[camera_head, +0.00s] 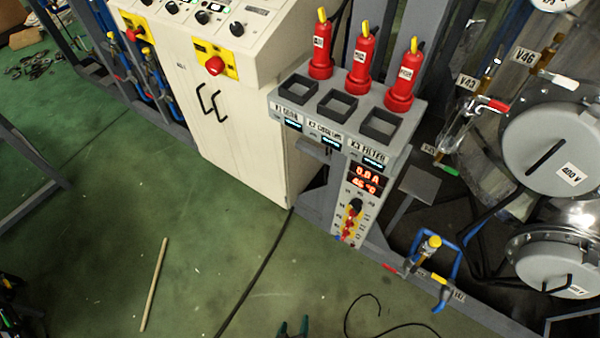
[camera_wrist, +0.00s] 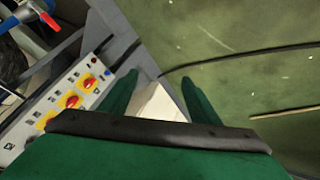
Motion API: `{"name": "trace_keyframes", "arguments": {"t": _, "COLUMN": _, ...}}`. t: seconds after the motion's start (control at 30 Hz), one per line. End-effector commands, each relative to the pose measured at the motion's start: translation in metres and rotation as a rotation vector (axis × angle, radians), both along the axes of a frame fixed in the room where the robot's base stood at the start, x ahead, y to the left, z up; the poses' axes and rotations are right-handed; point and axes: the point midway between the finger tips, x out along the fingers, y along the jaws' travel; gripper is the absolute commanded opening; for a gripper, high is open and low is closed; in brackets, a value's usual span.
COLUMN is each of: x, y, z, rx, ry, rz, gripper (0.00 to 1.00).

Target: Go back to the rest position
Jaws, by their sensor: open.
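My gripper (camera_wrist: 160,95) shows in the wrist view with its two green fingers apart and nothing between them. Behind the gap I see a pale corner of the white cabinet and green floor. In the head view, only the green tips of my gripper (camera_head: 293,327) show at the bottom edge, over the floor and left of a thin black cable. The grey control stand (camera_head: 345,190) is to the right of and beyond the gripper. Its panel with red knobs on yellow plates (camera_wrist: 75,102) lies to the left in the wrist view.
The white cabinet (camera_head: 215,130) stands behind. Three red plugs (camera_head: 360,65) stand upright at the back of the control stand. Valves and grey-lidded vessels (camera_head: 555,145) fill the right. A black cable (camera_head: 258,275) and a wooden stick (camera_head: 154,285) lie on the open green floor (camera_head: 90,200).

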Motion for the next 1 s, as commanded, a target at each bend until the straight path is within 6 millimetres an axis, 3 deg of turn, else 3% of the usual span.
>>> {"name": "trace_keyframes", "arguments": {"t": 0.1, "x": -0.017, "y": 0.007, "z": 0.048, "rx": 0.117, "ry": -0.086, "rz": -0.007, "gripper": 0.56}}
{"name": "trace_keyframes", "arguments": {"t": 0.27, "x": -0.028, "y": 0.009, "z": 0.128, "rx": 0.252, "ry": -0.233, "rz": -0.024, "gripper": 0.56}}
{"name": "trace_keyframes", "arguments": {"t": 0.5, "x": -0.035, "y": -0.004, "z": 0.27, "rx": 0.395, "ry": -0.487, "rz": -0.066, "gripper": 0.56}}
{"name": "trace_keyframes", "arguments": {"t": 0.6, "x": -0.036, "y": -0.011, "z": 0.316, "rx": 0.427, "ry": -0.569, "rz": -0.082, "gripper": 0.56}}
{"name": "trace_keyframes", "arguments": {"t": 0.7, "x": -0.037, "y": -0.016, "z": 0.347, "rx": 0.446, "ry": -0.627, "rz": -0.093, "gripper": 0.56}}
{"name": "trace_keyframes", "arguments": {"t": 0.8, "x": -0.037, "y": -0.019, "z": 0.364, "rx": 0.454, "ry": -0.657, "rz": -0.101, "gripper": 0.56}}
{"name": "trace_keyframes", "arguments": {"t": 1.0, "x": -0.037, "y": -0.02, "z": 0.368, "rx": 0.456, "ry": -0.665, "rz": -0.101, "gripper": 0.56}}
